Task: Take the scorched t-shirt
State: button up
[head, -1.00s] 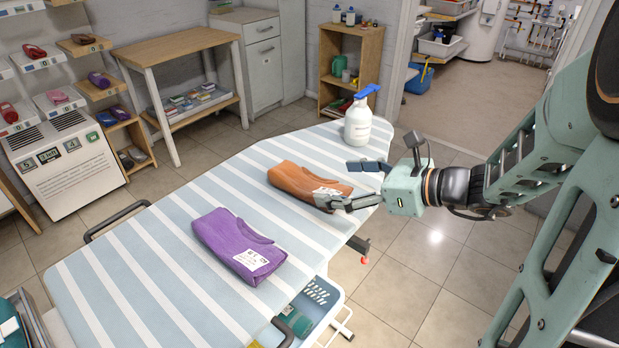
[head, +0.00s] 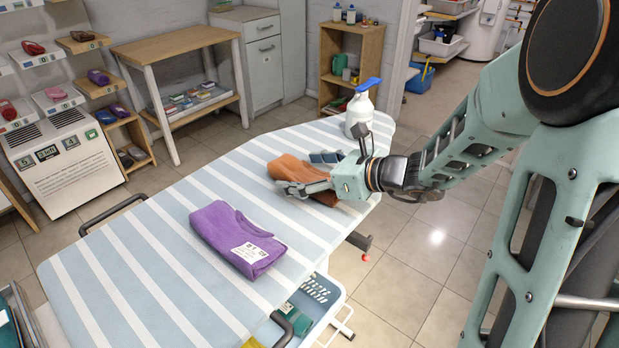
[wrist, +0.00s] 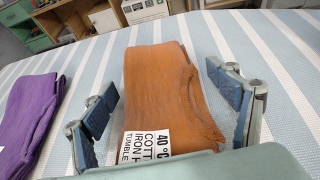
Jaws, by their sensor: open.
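A folded orange-brown garment (head: 289,168) lies on the striped ironing board (head: 150,262). In the wrist view the orange garment (wrist: 160,85) carries a white label reading 40 °C, cotton, iron. A folded purple t-shirt (head: 236,236) with a white label lies nearer on the board; the wrist view shows part of it (wrist: 28,120) at the left. I cannot make out a scorch mark on either. My gripper (head: 306,172) is open over the orange garment. In the wrist view its fingers (wrist: 168,112) stand on either side of the garment, with small gaps.
A white spray bottle with a blue top (head: 361,112) stands behind my gripper on the board. A basket (head: 312,300) sits below the board's right edge. Shelves and a wooden table (head: 178,50) stand at the back. The board's left part is clear.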

jog(key=shift+c, duration=0.4)
jog(key=shift+d, duration=0.1)
jog(key=c, duration=1.2)
jog(key=shift+c, duration=0.2)
jog(key=shift+r, duration=0.2)
